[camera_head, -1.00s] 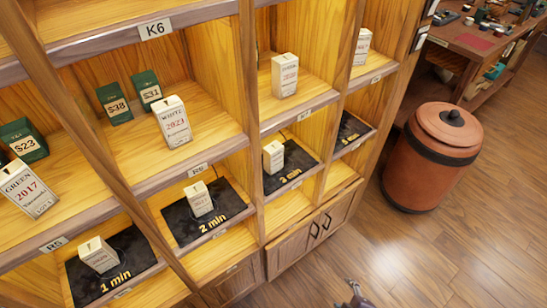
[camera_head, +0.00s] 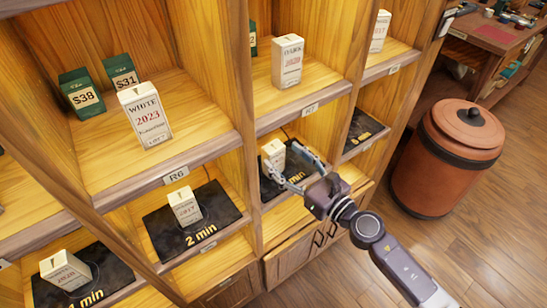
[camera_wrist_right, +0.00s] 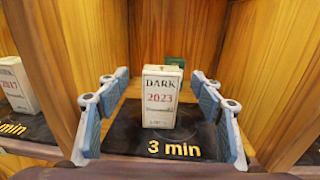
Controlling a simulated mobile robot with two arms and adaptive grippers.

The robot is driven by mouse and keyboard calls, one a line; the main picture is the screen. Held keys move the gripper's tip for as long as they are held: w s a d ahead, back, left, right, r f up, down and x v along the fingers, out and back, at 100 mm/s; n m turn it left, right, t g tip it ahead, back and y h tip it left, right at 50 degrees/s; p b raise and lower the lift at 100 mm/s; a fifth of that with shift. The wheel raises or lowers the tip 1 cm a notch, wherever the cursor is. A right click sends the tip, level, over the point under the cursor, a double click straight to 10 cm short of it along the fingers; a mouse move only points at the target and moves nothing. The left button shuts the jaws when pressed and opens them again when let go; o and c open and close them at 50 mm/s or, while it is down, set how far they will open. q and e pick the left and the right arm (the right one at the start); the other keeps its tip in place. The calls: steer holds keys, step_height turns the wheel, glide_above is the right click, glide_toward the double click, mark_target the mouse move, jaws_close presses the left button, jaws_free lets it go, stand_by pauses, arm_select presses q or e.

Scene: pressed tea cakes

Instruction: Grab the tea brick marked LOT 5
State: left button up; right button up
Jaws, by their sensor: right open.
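A white tea brick marked DARK 2023 (camera_wrist_right: 160,97) stands upright on a black mat (camera_wrist_right: 125,140) labelled 3 min in the right wrist view. Its small bottom line looks like a lot mark, but I cannot read the number. In the head view the same brick (camera_head: 272,153) is in the lower middle cubby. My right gripper (camera_head: 281,158) is open at that cubby. In the wrist view its fingers (camera_wrist_right: 160,80) spread to the left and right of the brick, with gaps on both sides. My left gripper is not in view.
Other bricks stand on the 2 min mat (camera_head: 157,232), the 1 min mat (camera_head: 112,274) and upper shelves, including a WHITE 2023 brick (camera_head: 145,116). Wooden dividers flank the cubby. A green box (camera_wrist_right: 174,62) is behind the brick. A brown bin (camera_head: 450,165) stands at right.

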mark_target(278, 151)
steer(key=x, duration=0.5)
steer(key=shift+w+p, duration=0.2)
steer(key=shift+p, duration=0.1)
steer(key=shift+c, duration=0.4)
steer(key=shift+r, duration=0.1)
steer(key=c, duration=1.3)
